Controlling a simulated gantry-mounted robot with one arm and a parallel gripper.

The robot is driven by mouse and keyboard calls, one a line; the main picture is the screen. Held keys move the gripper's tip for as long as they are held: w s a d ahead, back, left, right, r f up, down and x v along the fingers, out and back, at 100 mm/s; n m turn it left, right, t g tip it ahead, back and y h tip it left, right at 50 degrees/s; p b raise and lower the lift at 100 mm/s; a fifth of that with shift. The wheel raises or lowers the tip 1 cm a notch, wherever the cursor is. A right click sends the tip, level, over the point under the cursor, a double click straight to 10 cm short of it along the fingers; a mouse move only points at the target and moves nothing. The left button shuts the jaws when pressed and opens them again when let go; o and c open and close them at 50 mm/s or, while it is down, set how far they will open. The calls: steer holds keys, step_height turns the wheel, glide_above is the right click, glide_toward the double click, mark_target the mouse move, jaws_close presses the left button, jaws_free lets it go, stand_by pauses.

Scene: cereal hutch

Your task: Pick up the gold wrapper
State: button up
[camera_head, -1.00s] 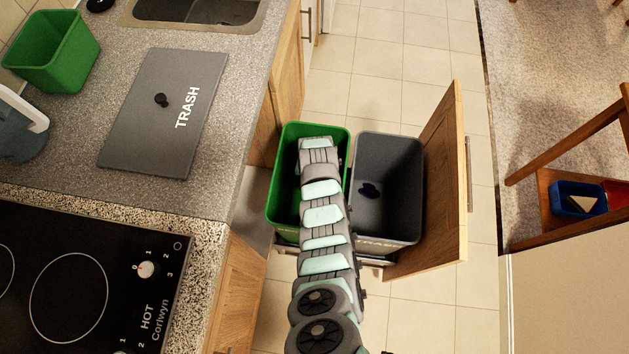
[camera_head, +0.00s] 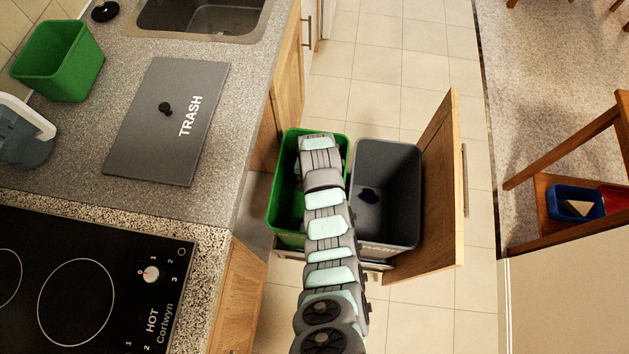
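I see no gold wrapper in this view. My arm reaches over the green bin (camera_head: 284,195) in the open pull-out drawer and covers much of its inside. My gripper is hidden from this view by the arm, so its fingers cannot be seen. The grey bin (camera_head: 400,200) stands beside the green one, on its right.
The drawer's wooden front (camera_head: 440,190) stands to the right of the bins. A grey TRASH lid (camera_head: 165,125), a small green bin (camera_head: 60,62) and a black cooktop (camera_head: 80,290) are on the left. A blue container (camera_head: 574,202) sits on a wooden shelf at right.

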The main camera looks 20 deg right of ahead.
step_height(320, 180, up, 14)
steer(key=p, duration=1)
steer(key=shift+f, duration=0.15)
stand_by(0.3)
step_height(320, 180, up, 6)
steer(key=p, duration=0.4)
steer(key=shift+p, duration=0.3)
